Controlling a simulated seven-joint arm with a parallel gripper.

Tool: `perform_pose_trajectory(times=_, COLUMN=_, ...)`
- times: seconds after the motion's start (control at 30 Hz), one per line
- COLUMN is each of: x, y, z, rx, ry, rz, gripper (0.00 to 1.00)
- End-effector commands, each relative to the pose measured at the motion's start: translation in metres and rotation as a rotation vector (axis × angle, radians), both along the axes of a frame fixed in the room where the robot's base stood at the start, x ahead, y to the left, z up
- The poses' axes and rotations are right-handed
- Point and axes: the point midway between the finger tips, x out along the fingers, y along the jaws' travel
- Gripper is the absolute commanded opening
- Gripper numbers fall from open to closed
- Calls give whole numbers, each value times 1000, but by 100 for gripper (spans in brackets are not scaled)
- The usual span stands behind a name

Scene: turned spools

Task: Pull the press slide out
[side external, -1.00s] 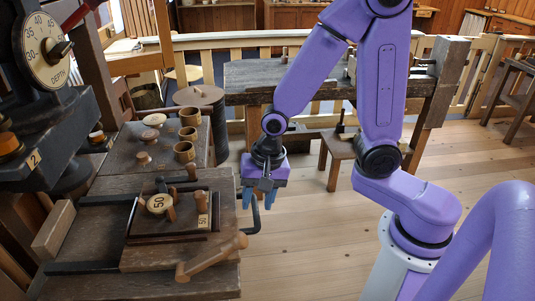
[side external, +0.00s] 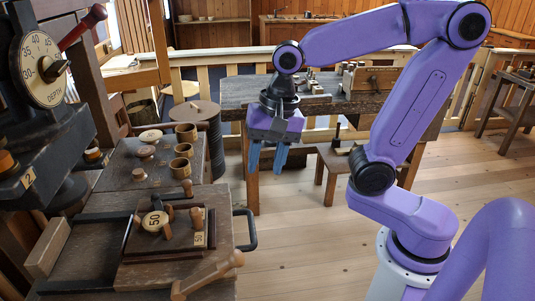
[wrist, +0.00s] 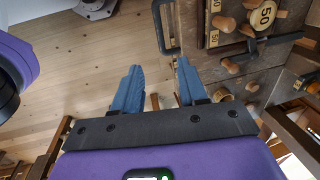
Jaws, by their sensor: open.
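The press slide (side external: 222,240) is a brown wooden plate carrying a dark-framed fixture and a black U-shaped handle (side external: 247,230) on its right edge. It sits toward the right of its dark rails, with bare boards to its left. In the wrist view the handle (wrist: 160,30) is beyond the fingertips, beside the slide's edge (wrist: 188,32). My gripper (side external: 267,170) has blue fingers and hangs above the handle's height, behind it in the side view. In the wrist view my gripper (wrist: 159,67) is open, with nothing between the fingers. It appears clear of the handle.
A round disc marked 50 (side external: 155,221) and turned pegs stand on the slide. A wooden lever (side external: 208,276) lies at its front. Wooden cups (side external: 182,150) stand on the block behind. The press with its depth dial (side external: 42,70) rises at left. Open floor lies right of the handle.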

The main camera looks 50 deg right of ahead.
Motion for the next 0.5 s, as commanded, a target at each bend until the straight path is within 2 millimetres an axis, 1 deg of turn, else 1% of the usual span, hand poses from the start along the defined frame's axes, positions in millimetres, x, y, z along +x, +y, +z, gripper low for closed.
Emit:
perform_pose_trajectory(times=0.1, x=-1, y=-1, z=9, rx=0, ry=0, rz=0, gripper=42)
perform_pose_trajectory(times=0.2, x=-2, y=-2, z=11, rx=0, ry=0, rz=1, gripper=42)
perform_pose_trajectory(times=0.5, x=-2, y=-2, z=11, rx=-1, ry=3, rz=-1, gripper=42)
